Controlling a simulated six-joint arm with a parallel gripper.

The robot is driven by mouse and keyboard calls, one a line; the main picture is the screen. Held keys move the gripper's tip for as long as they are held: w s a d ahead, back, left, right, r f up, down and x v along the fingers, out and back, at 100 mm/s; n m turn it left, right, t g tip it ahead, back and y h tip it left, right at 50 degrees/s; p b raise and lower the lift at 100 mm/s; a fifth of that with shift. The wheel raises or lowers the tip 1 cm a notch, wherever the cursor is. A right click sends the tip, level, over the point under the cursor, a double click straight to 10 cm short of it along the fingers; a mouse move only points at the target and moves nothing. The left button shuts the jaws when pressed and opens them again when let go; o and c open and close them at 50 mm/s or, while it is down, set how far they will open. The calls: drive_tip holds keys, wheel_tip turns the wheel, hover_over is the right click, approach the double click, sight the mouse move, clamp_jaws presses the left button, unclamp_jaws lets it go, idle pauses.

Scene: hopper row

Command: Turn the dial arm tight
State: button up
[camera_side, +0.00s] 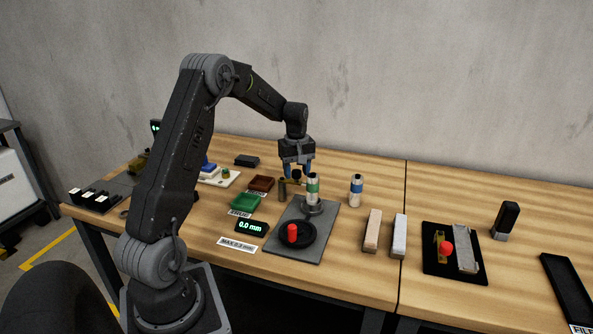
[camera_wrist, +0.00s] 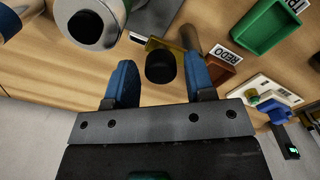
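A grey plate (camera_side: 318,228) carries a black round dial (camera_side: 304,240) with an upright red handle (camera_side: 292,233) at its front left. Behind the dial a silver cylinder with a green band (camera_side: 312,189) stands upright on a round base. My gripper (camera_side: 297,173) points down just behind and left of this cylinder, well apart from the red handle. In the wrist view, its blue fingers (camera_wrist: 160,84) are spread, with a gap on each side of a black round knob (camera_wrist: 160,68) beside a brass piece. I cannot tell its exact depth between the fingers. The dial is not recognisable in the wrist view.
A readout (camera_side: 251,227) shows 0.0 mm. Green (camera_side: 245,203) and dark red (camera_side: 261,183) trays stand left. A blue-banded cylinder (camera_side: 356,189) and two blocks (camera_side: 372,230) stand right. A black tray (camera_side: 429,266) holds another red knob. Bare table lies behind the blocks.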

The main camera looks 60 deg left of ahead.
sight(297, 170)
drive_tip(key=shift+o, duration=0.5)
wheel_tip(297, 170, up, 14)
idle(0.3)
drive_tip(key=shift+d+f, duration=0.1)
drive_tip(key=shift+d, duration=0.05)
idle(0.4)
